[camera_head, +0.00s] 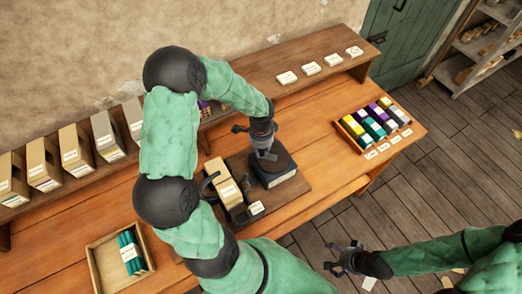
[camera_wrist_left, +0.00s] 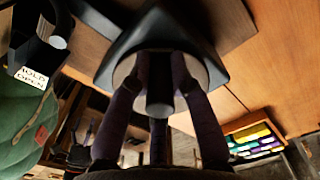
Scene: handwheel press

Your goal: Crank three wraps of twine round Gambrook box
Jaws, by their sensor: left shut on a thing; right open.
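My left gripper (camera_head: 266,152) is above the black press block (camera_head: 271,168) on a dark board on the bench. In the left wrist view its dark fingers (camera_wrist_left: 158,90) are closed around a dark post on a round, pale-rimmed part beneath a black body (camera_wrist_left: 165,25). Tan boxes (camera_head: 222,178) with white labels stand on the board, left of the block. I cannot read which is Gambrook. No twine wraps can be made out. My right gripper (camera_head: 345,258) is open and empty, over the floor in front of the bench.
A label reading "HOLD OPEN" (camera_wrist_left: 32,77) shows in the left wrist view. A tray of coloured spools (camera_head: 372,125) stands at the bench's right. A wooden tray (camera_head: 103,265) holds green rolls (camera_head: 130,252). Several labelled boxes (camera_head: 75,150) line the back shelf. My left arm hides part of the bench.

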